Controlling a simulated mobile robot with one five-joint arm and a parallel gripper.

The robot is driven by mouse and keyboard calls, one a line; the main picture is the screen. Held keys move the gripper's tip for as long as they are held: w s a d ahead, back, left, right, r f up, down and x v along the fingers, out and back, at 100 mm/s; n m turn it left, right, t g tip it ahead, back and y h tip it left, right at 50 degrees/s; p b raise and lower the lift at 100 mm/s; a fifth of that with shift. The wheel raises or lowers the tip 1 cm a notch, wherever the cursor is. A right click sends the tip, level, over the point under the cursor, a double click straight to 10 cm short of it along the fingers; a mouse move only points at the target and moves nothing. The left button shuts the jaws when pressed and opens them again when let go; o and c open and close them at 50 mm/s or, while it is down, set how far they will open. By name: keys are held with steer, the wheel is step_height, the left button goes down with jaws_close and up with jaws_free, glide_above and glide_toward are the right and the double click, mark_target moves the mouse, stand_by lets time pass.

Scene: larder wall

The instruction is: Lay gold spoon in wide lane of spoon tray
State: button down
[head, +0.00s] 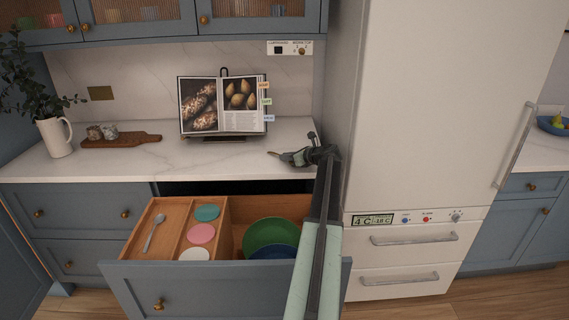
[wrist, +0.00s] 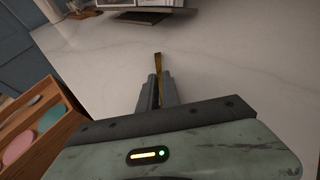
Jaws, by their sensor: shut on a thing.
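My gripper (head: 292,157) is shut on the gold spoon (wrist: 158,66), which sticks out beyond the fingertips in the wrist view (wrist: 159,92). In the head view the gripper is over the right part of the worktop, and the spoon is a small dark-gold tip (head: 271,152). I cannot tell whether it touches the worktop. The wooden spoon tray (head: 228,232) lies in the left part of the open drawer, lower and to the left of my gripper.
The drawer (head: 205,285) is pulled out and also holds a green bowl (head: 270,236) and a blue bowl. A cookbook on a stand (head: 222,105) is behind my gripper. The fridge (head: 425,120) stands close on the right. The worktop (head: 215,155) is clear in front of the book.

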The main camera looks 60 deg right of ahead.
steer(key=shift+f, duration=0.1)
steer(key=c, duration=1.6)
jaws_free()
steer(key=shift+o, duration=0.2)
